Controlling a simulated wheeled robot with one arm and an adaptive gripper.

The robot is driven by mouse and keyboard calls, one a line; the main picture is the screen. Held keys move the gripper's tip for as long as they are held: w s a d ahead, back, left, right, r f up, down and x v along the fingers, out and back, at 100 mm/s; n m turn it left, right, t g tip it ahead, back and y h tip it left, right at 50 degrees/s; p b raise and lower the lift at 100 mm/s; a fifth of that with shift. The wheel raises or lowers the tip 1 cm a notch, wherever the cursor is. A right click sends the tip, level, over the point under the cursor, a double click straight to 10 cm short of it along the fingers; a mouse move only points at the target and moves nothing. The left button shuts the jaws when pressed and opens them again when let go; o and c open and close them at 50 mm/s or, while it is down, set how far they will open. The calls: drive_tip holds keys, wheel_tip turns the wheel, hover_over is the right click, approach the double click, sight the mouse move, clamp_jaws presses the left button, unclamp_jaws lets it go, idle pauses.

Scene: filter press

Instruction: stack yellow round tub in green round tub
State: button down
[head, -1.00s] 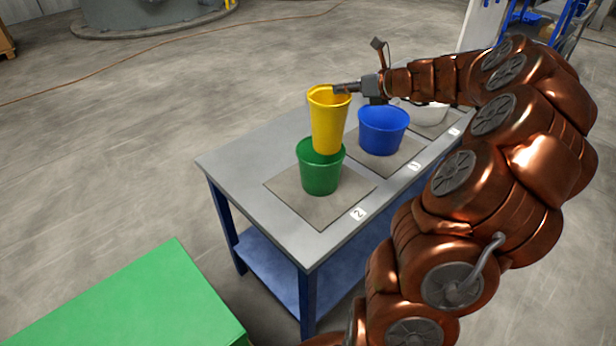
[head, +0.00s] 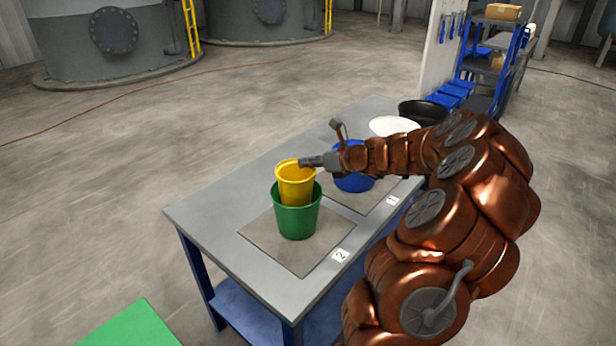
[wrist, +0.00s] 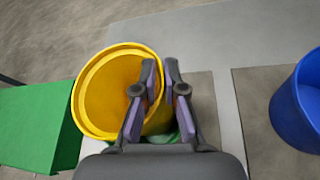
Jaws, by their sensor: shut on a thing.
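The yellow round tub (head: 296,187) is upright with its lower part inside the green round tub (head: 297,222), its upper part standing above the green rim. The green tub stands on a grey square mat marked 2. My gripper (head: 305,162) is shut on the yellow tub's rim at its right side. In the wrist view the yellow tub (wrist: 112,92) fills the left, with its rim between the fingers (wrist: 160,88). A bit of the green tub (wrist: 168,135) shows below the fingers. Whether the yellow tub's bottom touches the green tub is hidden.
A blue tub (head: 352,181) stands on the mat marked 1, partly behind my arm. A white tub (head: 394,126) and a black tub (head: 423,113) are further back on the table (head: 225,208). A green box top (head: 132,328) is at lower left.

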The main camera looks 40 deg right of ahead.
sight(309, 175)
drive_tip(key=shift+f, duration=2.25)
drive_tip(key=c, duration=1.2)
unclamp_jaws()
drive_tip(key=shift+c, duration=0.2)
